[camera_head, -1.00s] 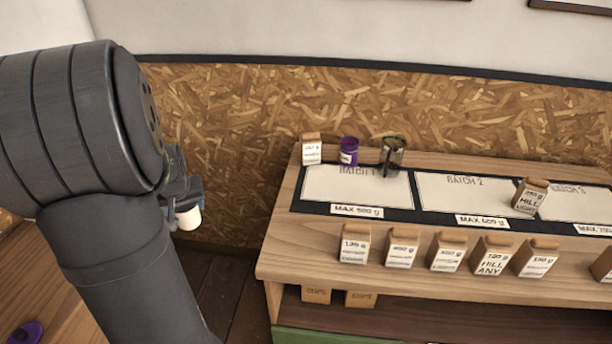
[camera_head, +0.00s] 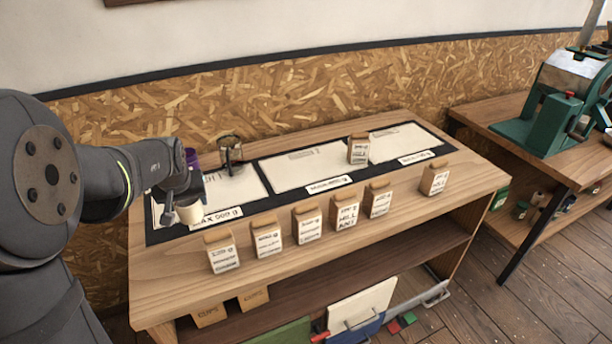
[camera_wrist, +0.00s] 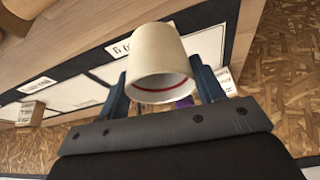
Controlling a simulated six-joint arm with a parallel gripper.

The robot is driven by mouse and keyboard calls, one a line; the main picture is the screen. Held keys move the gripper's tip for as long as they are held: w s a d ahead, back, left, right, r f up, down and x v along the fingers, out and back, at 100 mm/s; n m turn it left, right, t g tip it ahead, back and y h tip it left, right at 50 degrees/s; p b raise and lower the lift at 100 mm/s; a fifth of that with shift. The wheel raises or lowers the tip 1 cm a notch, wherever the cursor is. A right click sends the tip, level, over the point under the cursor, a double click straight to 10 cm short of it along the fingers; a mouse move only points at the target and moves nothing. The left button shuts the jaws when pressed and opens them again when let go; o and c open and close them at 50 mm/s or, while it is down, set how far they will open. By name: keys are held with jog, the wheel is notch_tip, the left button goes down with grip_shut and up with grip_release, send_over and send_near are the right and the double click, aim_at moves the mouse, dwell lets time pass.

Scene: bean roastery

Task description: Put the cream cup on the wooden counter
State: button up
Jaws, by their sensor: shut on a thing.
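The cream cup (camera_wrist: 158,58) is held between the two fingers of my gripper (camera_wrist: 160,88) in the wrist view, with its open end facing the camera and a red line inside the rim. In the head view my gripper (camera_head: 182,200) is shut on the cream cup (camera_head: 190,213), above the left end of the counter, over the first batch area. The wooden counter (camera_head: 165,290) has a bare front strip. Whether the cup touches the surface cannot be told.
Several labelled brown bags, one of them (camera_head: 222,250), stand along the counter's front. A glass jar (camera_head: 230,152) and a purple cup (camera_head: 191,158) stand at the back left. Another bag (camera_head: 358,150) stands on the mat. A green machine (camera_head: 568,105) is on the right table.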

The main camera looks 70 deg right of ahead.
jog(key=s+d, duration=0.3)
jog(key=s, duration=0.1)
jog(key=shift+m, duration=0.4)
jog(key=f, duration=0.9)
jog(key=shift+w+a+f, duration=0.2)
jog(key=shift+w+f, duration=0.05)
jog(key=shift+f, duration=0.15)
jog(key=shift+f, duration=0.1)
jog(key=o, duration=1)
jog(key=v, duration=1.2)
jog(key=shift+a, duration=0.1)
